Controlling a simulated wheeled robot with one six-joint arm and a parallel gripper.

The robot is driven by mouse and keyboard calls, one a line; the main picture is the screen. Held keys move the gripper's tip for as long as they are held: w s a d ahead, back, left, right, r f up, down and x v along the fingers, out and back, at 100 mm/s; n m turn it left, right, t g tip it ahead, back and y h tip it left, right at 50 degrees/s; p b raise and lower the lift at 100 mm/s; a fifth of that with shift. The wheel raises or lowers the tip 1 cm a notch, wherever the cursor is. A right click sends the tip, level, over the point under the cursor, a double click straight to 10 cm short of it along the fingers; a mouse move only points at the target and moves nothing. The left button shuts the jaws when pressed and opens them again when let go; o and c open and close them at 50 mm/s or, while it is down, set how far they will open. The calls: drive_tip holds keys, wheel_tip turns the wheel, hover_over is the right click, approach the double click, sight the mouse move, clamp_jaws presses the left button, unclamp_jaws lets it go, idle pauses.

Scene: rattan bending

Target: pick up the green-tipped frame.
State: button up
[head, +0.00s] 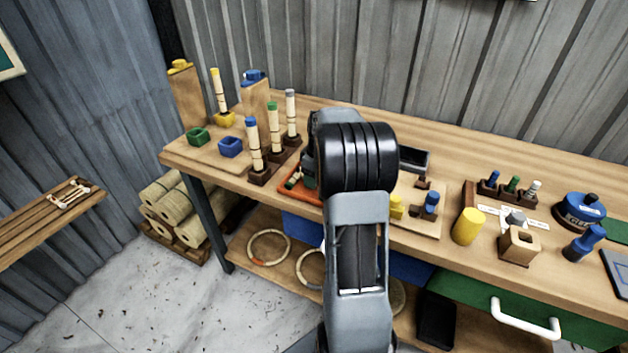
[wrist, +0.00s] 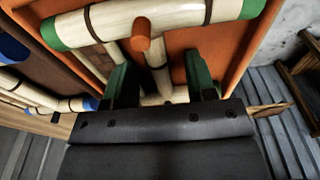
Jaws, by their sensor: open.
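The green-tipped frame (wrist: 165,22) is made of pale rattan with dark bindings and lies in an orange tray (wrist: 205,40). In the wrist view its green ends show at top left and top right, with an orange-brown peg at its middle. A small part of the frame (head: 292,181) shows in the head view beside my arm. My gripper (wrist: 158,80) is open, its green fingers pointing at the frame. A pale rattan piece runs between the fingers, apparently not clamped. Contact cannot be told. In the head view my arm hides most of the tray and the gripper.
Upright rattan poles with blue, green and grey tips (head: 272,125) stand in brown holders left of the tray. A board with yellow and blue pieces (head: 428,222) lies to the right. The workbench (head: 500,140) is clear along its back right.

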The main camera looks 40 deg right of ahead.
clamp_jaws()
idle(0.3)
drive_tip(key=shift+r, duration=0.1)
